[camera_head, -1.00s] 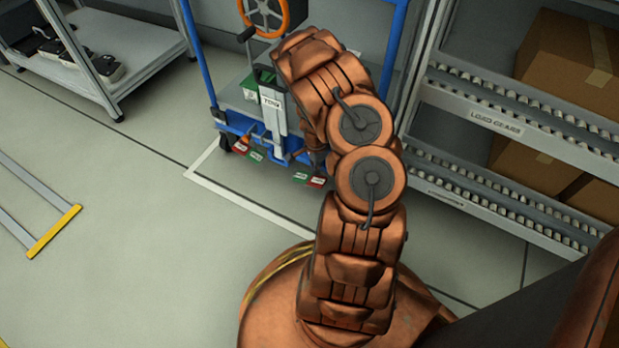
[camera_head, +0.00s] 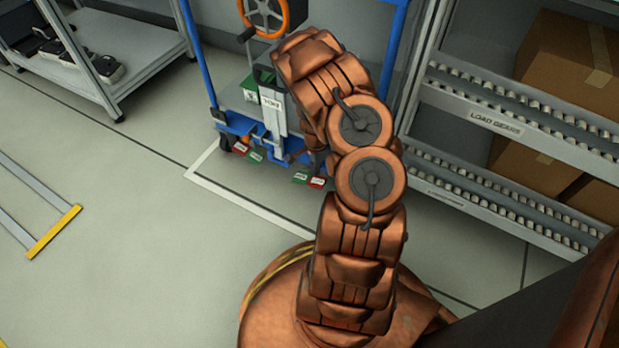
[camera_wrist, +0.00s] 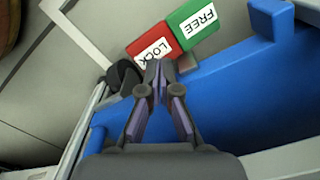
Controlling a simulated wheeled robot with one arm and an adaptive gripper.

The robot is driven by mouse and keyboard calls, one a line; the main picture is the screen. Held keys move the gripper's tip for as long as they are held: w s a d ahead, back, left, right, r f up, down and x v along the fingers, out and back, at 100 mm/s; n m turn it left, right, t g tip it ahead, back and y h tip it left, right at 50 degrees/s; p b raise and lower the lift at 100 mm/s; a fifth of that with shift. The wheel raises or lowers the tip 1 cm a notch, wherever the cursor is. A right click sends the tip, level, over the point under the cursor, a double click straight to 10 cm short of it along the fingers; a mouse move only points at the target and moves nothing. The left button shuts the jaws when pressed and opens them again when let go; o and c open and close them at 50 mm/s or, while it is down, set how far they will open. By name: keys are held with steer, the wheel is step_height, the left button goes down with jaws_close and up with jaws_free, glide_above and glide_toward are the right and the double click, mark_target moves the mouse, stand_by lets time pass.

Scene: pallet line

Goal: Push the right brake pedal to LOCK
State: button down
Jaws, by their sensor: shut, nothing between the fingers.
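The right brake pedal shows in the head view as a green and red pair of plates (camera_head: 309,180) low on the blue cart. In the wrist view its red plate (camera_wrist: 150,47) reads LOCK and its green plate (camera_wrist: 196,21) reads FREE. My gripper (camera_wrist: 157,73) is shut and empty, its fingertips at the near edge of the red plate, close to the green one. I cannot tell whether they touch the pedal. In the head view my arm hides most of the gripper. The left pedal (camera_head: 247,151) has similar red and green plates.
The blue cart frame (camera_wrist: 235,85) lies close beside and under the fingers, with a dark caster (camera_wrist: 122,76) left of them. A roller rack (camera_head: 480,122) stands right of the arm. A grey shelf (camera_head: 130,45) stands back left. The left floor is mostly clear.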

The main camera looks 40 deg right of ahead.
mark_target(315, 180)
steer(key=shift+f+b, duration=1)
steer(key=shift+f, duration=1.55)
stand_by(2.0)
steer(key=shift+r, duration=0.1)
steer(key=shift+r+p, duration=1.4)
steer(key=shift+r, duration=2.05)
steer(key=shift+r, duration=0.1)
steer(key=s+a+r+n+p, duration=0.1)
steer(key=a+r+n+p, duration=0.4)
steer(key=r, duration=1)
steer(key=s+a+r+n+p, duration=0.1)
steer(key=a+r+p, duration=0.7)
steer(key=r, duration=0.8)
steer(key=s+a+r+n+p, duration=0.1)
steer(key=a+r+n+p, duration=0.4)
steer(key=r, duration=1)
steer(key=s+a+r+n+p, duration=0.3)
steer(key=s+r+p, duration=0.4)
steer(key=r, duration=0.3)
steer(key=s+a+r+n+g+p, duration=0.1)
steer(key=s+a+r+n+p, duration=0.2)
steer(key=s+a+r+p, duration=0.3)
steer(key=s+a+r+n+p, duration=0.3)
steer(key=s+a+r+p, duration=0.2)
steer(key=r, duration=1)
steer(key=s+p, duration=0.3)
steer(key=p, duration=0.2)
steer(key=shift+a+r+n+g, duration=0.15)
steer(key=shift+n+g, duration=0.15)
steer(key=shift+g, duration=0.1)
